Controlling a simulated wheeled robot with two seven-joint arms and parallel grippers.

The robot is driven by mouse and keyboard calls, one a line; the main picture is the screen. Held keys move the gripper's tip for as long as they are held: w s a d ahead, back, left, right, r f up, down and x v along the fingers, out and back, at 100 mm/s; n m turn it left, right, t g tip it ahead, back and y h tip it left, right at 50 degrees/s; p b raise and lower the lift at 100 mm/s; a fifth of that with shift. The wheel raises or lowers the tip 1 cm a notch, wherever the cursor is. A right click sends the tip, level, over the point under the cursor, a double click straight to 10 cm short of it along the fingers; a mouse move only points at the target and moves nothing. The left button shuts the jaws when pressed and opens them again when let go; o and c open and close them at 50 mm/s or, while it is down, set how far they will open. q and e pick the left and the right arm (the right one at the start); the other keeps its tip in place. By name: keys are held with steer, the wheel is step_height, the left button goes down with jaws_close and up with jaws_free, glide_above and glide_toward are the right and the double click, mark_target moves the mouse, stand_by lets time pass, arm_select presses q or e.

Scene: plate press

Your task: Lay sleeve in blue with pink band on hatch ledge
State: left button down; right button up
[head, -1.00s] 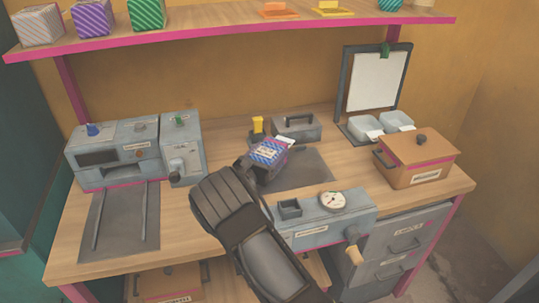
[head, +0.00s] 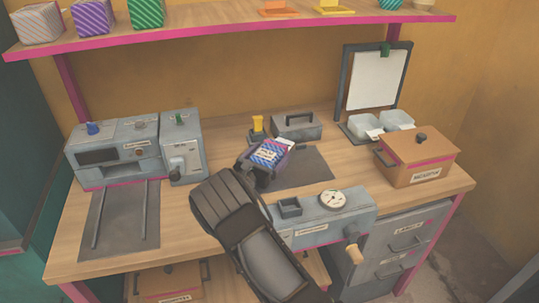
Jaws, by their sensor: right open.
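My left gripper is out of view. I cannot tell which part is the hatch ledge.
A grey machine (head: 120,153) with a railed dark plate stands left. A gauge unit (head: 318,222) is at the front, a grey handled box (head: 297,126) behind. An orange lidded box (head: 417,160) and clear tubs (head: 397,120) are right. A shelf (head: 230,36) runs above.

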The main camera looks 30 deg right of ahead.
steer(key=shift+r, duration=0.2)
steer(key=shift+a+f, duration=0.1)
steer(key=shift+a, duration=0.15)
steer(key=b+v, duration=0.1)
steer(key=v, duration=1)
steer(key=shift+s+a+b, duration=0.25)
steer(key=shift+b, duration=0.05)
